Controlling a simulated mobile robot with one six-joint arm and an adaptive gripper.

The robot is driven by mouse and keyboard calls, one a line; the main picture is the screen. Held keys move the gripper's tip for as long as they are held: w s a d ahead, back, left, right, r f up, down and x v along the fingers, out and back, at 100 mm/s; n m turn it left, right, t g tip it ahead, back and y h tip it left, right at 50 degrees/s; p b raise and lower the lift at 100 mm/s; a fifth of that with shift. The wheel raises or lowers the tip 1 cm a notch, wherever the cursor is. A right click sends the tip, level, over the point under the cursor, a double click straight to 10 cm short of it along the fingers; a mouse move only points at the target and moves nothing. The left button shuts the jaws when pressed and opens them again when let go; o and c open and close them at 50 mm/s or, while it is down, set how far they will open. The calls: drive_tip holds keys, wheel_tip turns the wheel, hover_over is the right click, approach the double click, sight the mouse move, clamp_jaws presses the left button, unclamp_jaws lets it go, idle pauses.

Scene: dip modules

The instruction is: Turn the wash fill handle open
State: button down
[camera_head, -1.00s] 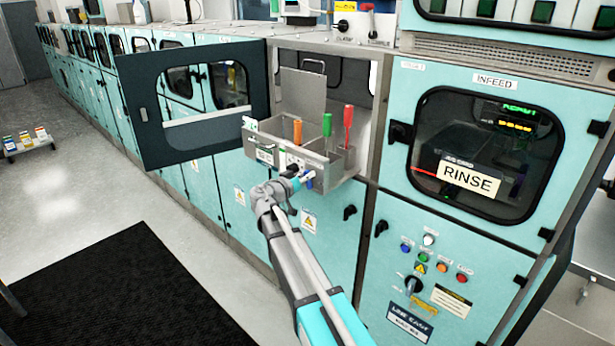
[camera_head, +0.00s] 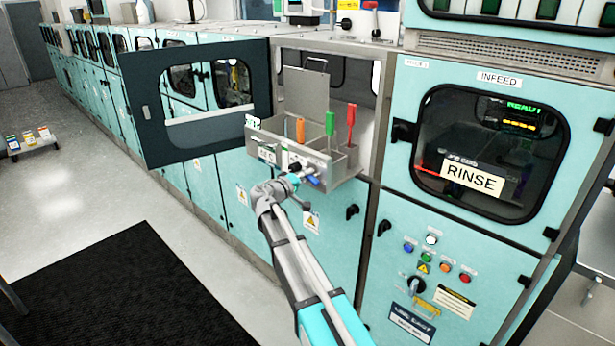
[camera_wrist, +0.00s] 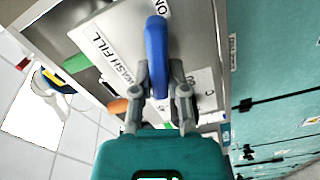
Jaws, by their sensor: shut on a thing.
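The wash fill handle is a blue lever (camera_wrist: 156,42) beside a white "WASH FILL" label (camera_wrist: 110,58) in the wrist view. My gripper (camera_wrist: 162,85) is shut on it, with one grey finger on each side of the lever's lower part. The upper part of the lever sticks out past the fingertips. In the head view the blue handle (camera_head: 314,181) shows at the front of the metal tray unit (camera_head: 332,166), next to my gripper (camera_head: 308,172). The lever's pivot is hidden or unclear.
A dark-framed door (camera_head: 150,105) stands open left of the tray. Upright coloured tool handles (camera_head: 300,130) stand in the tray. The "RINSE" window (camera_head: 472,180) and a button panel (camera_head: 433,262) are to the right. A black mat (camera_head: 110,290) lies on open floor.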

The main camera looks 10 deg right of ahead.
drive_tip(key=shift+a+f+n, duration=0.1)
drive_tip(key=shift+f+n, duration=0.05)
drive_tip(key=shift+n, duration=0.8)
drive_tip(key=shift+f+n, duration=0.1)
drive_tip(key=shift+n, duration=0.85)
drive_tip(key=c, duration=0.6)
unclamp_jaws()
drive_tip(key=shift+w, duration=0.1)
drive_tip(key=shift+c, duration=0.2)
drive_tip(key=v, duration=1.2)
